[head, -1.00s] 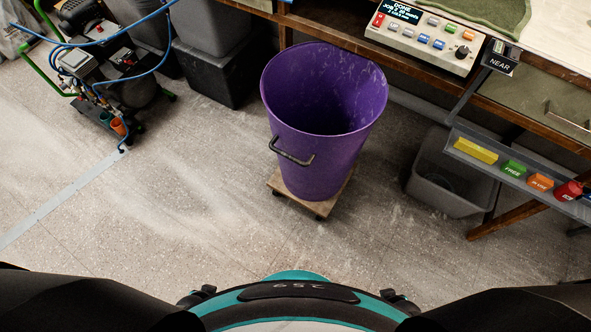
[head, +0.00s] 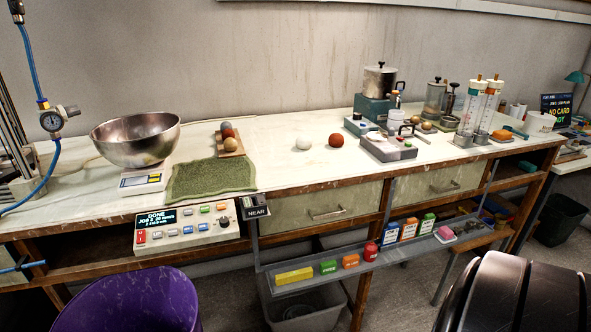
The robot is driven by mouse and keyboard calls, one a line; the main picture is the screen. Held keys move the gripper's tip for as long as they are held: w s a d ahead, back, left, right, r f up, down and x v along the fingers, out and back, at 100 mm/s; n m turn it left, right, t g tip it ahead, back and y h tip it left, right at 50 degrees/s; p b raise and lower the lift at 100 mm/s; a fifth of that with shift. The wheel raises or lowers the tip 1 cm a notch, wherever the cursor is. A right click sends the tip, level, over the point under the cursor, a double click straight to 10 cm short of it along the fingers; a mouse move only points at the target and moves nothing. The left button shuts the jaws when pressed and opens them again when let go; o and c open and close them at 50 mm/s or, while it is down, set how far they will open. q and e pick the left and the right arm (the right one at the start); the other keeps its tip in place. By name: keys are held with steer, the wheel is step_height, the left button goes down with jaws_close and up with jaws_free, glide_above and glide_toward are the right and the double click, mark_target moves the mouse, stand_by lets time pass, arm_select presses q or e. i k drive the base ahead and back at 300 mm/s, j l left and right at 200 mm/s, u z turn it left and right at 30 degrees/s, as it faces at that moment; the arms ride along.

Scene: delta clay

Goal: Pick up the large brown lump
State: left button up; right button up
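A reddish-brown round lump (head: 336,140) lies on the pale bench top, right of a white round lump (head: 303,143). A small wooden board (head: 232,149) behind the green cloth holds a grey, a reddish and a tan ball in a row. Smaller brownish lumps (head: 427,126) lie farther right, by the metal canisters. The reddish-brown lump is the largest brown one I can make out. Neither of my grippers is in view.
A steel bowl (head: 136,139) stands on a white scale at the left, beside a green cloth (head: 211,178). A control box (head: 187,227) and a shelf of small coloured boxes (head: 363,252) front the bench. A purple bin (head: 128,302) stands below. Bench around the lumps is clear.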

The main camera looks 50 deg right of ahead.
mark_target(335, 139)
steer(key=z, duration=1.8)
